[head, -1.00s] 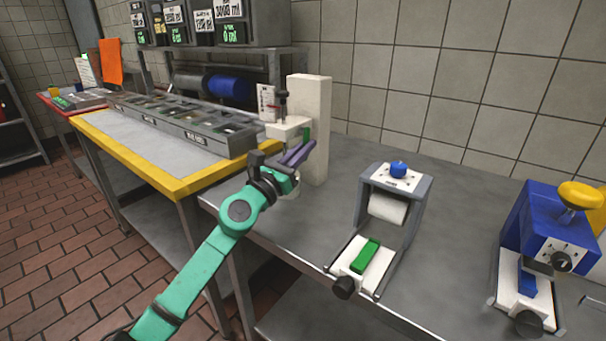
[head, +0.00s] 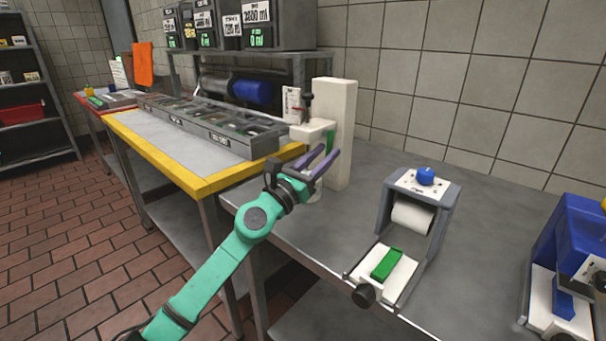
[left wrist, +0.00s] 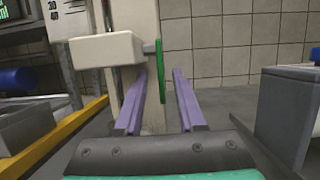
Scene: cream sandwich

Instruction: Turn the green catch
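The green catch (head: 331,138) is a thin upright plate on the right side of a white block that sticks out from a tall white post (head: 336,115). In the left wrist view the green catch (left wrist: 160,100) hangs upright at the end of a short grey pin beside the white block (left wrist: 106,49). My left gripper (head: 325,160) is open, its two purple fingers pointing up toward the catch. In the left wrist view the fingers (left wrist: 159,90) stand apart, with the catch showing between them. I cannot tell whether they touch it. My right gripper is not in view.
A grey roller stand (head: 445,210) with a blue knob and a green bar (head: 387,264) stands to the right. A blue machine (head: 575,240) is at the far right. A yellow-edged table (head: 175,172) with grey bins (head: 215,133) is to the left. Grey counter lies bare between post and roller stand.

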